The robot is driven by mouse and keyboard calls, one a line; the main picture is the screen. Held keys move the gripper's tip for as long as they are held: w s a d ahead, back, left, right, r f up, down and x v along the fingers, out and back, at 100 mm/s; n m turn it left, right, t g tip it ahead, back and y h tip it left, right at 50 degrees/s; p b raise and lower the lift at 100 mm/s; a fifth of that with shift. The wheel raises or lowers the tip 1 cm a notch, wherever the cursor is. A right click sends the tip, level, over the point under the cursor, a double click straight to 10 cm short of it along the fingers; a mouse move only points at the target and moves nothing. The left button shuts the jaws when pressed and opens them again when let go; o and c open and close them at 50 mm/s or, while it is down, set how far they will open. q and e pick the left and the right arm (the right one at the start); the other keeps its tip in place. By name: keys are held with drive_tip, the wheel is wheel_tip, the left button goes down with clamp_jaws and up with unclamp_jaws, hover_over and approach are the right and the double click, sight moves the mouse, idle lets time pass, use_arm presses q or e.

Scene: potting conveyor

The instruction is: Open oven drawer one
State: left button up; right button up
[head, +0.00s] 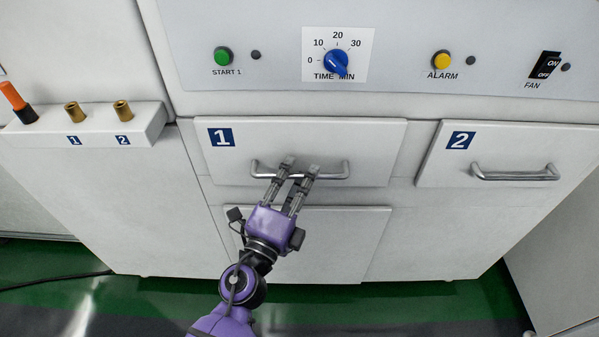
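Oven drawer one (300,136) is a white front with a blue "1" label, and it looks closed. Its silver bar handle (334,174) runs across the front's lower half. My purple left gripper (300,166) is at the middle of this handle, its two grey fingers pointing up across the bar. The fingers are apart, and part of the bar shows between them. Whether they touch the bar I cannot tell. My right gripper is not in view.
Drawer two (520,143), also closed, is to the right. Above are a green start button (223,56), a blue time dial (336,62), a yellow alarm button (441,60) and a fan switch (547,64). A ledge (98,131) with brass fittings juts out at left.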

use_arm(q)
drive_tip(key=shift+w+d, duration=0.1)
drive_tip(key=shift+w, duration=0.25)
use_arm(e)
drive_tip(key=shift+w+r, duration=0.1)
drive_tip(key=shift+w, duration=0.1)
use_arm(q)
clamp_jaws()
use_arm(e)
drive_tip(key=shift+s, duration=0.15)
use_arm(q)
drive_tip(key=shift+s, duration=0.1)
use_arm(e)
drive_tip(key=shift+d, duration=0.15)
